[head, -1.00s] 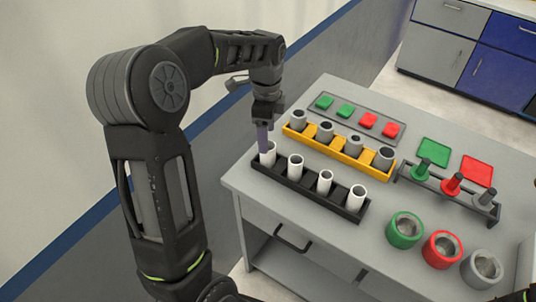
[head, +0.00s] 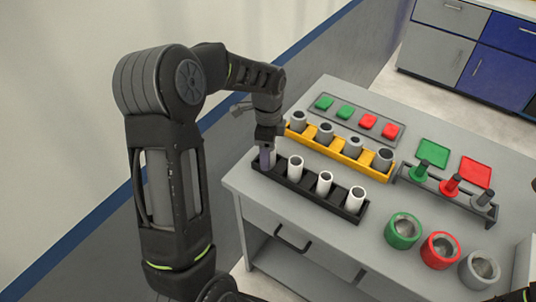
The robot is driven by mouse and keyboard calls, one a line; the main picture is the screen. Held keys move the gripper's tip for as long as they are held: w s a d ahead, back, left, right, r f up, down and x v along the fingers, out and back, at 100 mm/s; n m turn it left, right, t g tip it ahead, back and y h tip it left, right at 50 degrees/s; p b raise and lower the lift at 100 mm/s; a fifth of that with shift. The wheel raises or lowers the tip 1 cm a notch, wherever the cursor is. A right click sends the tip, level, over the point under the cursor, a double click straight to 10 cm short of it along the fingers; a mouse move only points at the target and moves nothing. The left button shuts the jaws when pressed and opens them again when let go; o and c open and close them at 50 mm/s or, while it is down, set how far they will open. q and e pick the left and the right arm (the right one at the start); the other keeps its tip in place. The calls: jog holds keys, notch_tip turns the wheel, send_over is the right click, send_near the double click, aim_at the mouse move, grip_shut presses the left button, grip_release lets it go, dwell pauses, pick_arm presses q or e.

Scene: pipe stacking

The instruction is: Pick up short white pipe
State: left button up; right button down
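Several short white pipes stand upright in a black rack (head: 310,192) near the table's front left edge. The visible ones include one at the second slot (head: 295,168), one at the third (head: 324,183) and one at the right end (head: 355,200). My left gripper (head: 266,158) points down at the left end of the rack, over the leftmost white pipe (head: 273,158). Its finger covers most of that pipe. The finger gap is too small and hidden to tell if it grips. My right gripper is not in view.
A yellow rack (head: 348,159) with grey pipes stands just behind. Behind it is a grey tray (head: 345,108) with green and red blocks. At right are a peg rack (head: 445,195) and green (head: 403,231), red (head: 441,250) and grey (head: 479,269) rings.

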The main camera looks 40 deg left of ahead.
pick_arm(q)
jog(key=shift+c, duration=0.6)
jog(key=c, duration=1.3)
jog(key=shift+r, duration=0.1)
jog(key=shift+c, duration=0.2)
notch_tip(320, 180, up, 10)
jog(key=shift+f+b, duration=0.1)
jog(key=shift+b, duration=0.35)
